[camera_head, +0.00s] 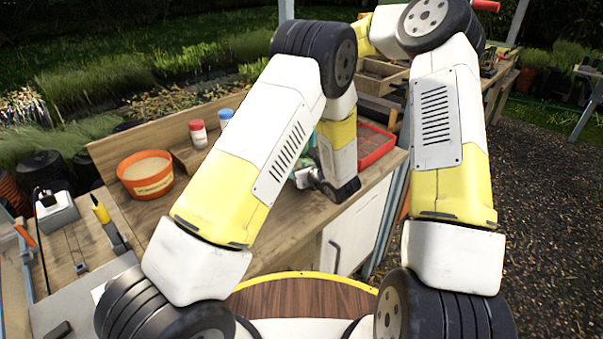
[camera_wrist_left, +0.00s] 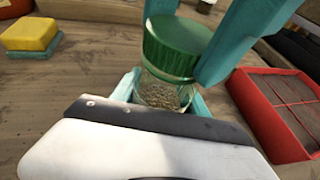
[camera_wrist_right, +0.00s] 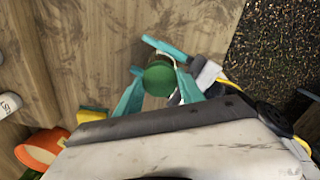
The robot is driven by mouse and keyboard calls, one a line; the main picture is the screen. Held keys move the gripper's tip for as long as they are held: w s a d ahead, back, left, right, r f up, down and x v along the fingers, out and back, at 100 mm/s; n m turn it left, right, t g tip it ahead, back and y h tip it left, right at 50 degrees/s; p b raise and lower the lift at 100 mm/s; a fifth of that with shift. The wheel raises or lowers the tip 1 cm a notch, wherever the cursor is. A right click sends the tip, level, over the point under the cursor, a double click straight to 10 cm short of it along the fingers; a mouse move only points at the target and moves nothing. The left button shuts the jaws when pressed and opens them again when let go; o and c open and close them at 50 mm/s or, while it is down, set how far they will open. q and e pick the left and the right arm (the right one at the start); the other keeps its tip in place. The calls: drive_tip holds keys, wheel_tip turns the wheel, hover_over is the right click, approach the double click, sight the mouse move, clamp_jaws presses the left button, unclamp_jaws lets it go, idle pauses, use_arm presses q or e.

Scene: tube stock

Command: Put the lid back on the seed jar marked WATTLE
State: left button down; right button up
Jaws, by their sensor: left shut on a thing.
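The seed jar (camera_wrist_left: 163,93) is clear glass with pale seeds inside; no marking on it is readable. A green lid (camera_wrist_left: 178,45) is at the jar's mouth, roughly level; whether it is fully seated cannot be told. My left gripper (camera_wrist_left: 163,100) is shut on the glass, low on the body. My right gripper (camera_wrist_right: 160,82) has its teal fingers on either side of the lid, which it meets from above. The lid also shows in the right wrist view (camera_wrist_right: 160,78). Whether these fingers press on it is unclear. In the head view my arms mostly hide the jar.
A red tray (camera_wrist_left: 253,108) lies right of the jar, and a yellow block (camera_wrist_left: 28,34) lies to its left. An orange bowl (camera_head: 131,172) and small pots with a red cap (camera_head: 197,127) and blue cap (camera_head: 226,115) stand further left. Bare bench lies between.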

clamp_jaws()
drive_tip(key=m, duration=1.9)
drive_tip(key=o, duration=1)
unclamp_jaws()
